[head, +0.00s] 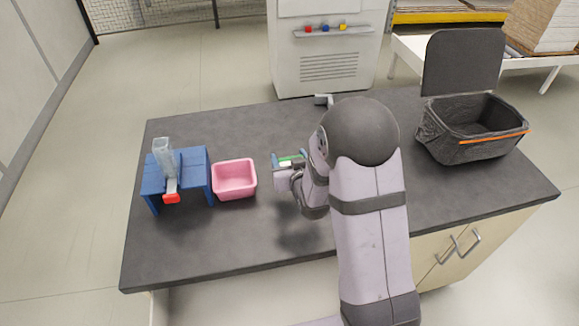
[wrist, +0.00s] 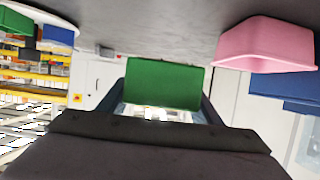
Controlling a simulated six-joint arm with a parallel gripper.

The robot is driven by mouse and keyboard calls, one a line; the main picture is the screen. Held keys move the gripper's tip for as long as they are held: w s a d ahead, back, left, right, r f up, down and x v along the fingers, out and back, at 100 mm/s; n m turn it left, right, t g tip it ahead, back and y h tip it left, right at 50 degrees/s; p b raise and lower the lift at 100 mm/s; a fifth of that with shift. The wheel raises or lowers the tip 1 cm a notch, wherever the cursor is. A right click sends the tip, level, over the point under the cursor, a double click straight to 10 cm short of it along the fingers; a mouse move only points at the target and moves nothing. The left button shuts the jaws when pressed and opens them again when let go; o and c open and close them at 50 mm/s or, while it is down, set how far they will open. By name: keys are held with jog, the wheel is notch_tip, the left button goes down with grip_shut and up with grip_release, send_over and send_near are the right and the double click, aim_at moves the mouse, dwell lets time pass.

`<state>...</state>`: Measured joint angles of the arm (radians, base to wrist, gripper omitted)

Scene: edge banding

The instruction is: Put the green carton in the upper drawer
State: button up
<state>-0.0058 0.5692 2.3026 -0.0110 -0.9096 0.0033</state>
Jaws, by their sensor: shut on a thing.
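The green carton (wrist: 165,84) is between the two fingers of my gripper (wrist: 163,105) in the wrist view. My gripper is shut on it. In the head view my gripper (head: 286,163) is over the middle of the dark table, right of the pink tub, and a strip of the green carton (head: 290,158) shows there. My arm hides part of the table. The counter's front has a cabinet with two metal handles (head: 459,248) at the lower right. I cannot tell an upper drawer from these frames.
A black open basket (head: 470,143) with raised lid stands at the right of the dark table (head: 250,235). The table's front left is clear.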

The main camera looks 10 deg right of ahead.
jog(key=shift+r, duration=0.55)
